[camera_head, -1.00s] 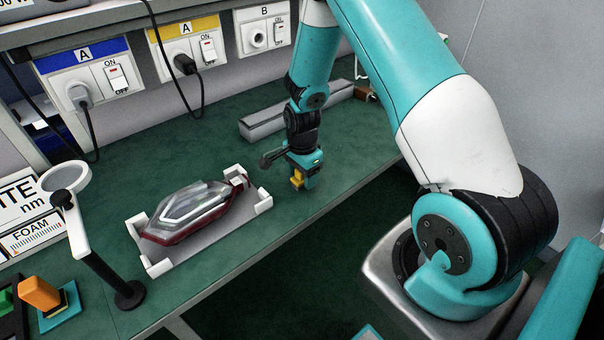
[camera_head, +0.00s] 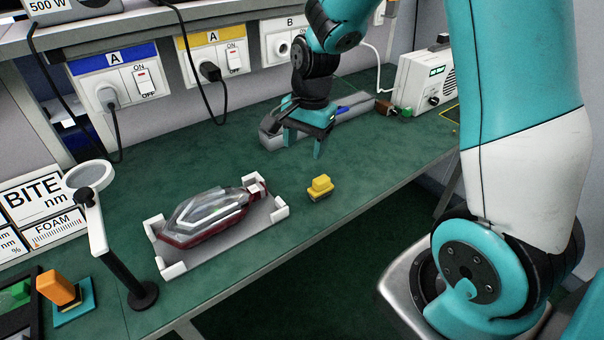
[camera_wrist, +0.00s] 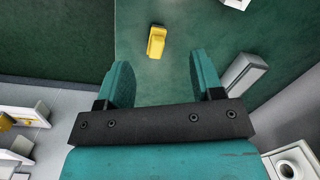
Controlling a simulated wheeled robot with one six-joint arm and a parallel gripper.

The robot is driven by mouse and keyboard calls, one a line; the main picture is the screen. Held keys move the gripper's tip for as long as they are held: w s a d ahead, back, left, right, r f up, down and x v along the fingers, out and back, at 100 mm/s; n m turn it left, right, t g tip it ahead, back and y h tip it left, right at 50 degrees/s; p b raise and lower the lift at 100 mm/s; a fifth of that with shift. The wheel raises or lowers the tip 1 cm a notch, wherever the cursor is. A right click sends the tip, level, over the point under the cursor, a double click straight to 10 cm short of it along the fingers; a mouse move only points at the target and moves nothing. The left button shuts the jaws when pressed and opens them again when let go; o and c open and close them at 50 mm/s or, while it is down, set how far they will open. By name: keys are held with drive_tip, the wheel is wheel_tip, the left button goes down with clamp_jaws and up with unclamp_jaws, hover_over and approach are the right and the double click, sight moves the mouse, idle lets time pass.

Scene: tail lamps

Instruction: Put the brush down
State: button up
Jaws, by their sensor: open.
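The brush (camera_head: 320,188) is a small yellow block with a darker lower edge. It rests on the green bench top, to the right of the tail lamp holder. It also shows in the wrist view (camera_wrist: 156,42), beyond the fingertips and apart from them. My gripper (camera_head: 304,145) is open and empty, raised above the bench behind the brush. In the wrist view its two teal fingers (camera_wrist: 160,75) stand wide apart with nothing between them.
A red and clear tail lamp (camera_head: 208,213) lies in a holder with white corner blocks (camera_head: 281,208). A magnifier stand (camera_head: 118,262) and an orange block (camera_head: 58,288) are at left. A grey rail (camera_head: 350,112) and a white device (camera_head: 418,80) stand behind. Bench right of the brush is clear.

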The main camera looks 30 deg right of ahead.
drive_tip(key=s+a+r+n+y, duration=0.1)
drive_tip(key=s+a+r+n, duration=0.5)
drive_tip(key=s+a+n, duration=0.2)
drive_tip(key=s+a+r+n+y, duration=0.2)
drive_tip(key=s+a+r+n, duration=0.4)
drive_tip(key=s+n, duration=0.6)
drive_tip(key=shift+s+a, duration=0.15)
drive_tip(key=shift+a, duration=0.95)
drive_tip(key=shift+r+p, duration=0.75)
drive_tip(key=shift+o, duration=0.2)
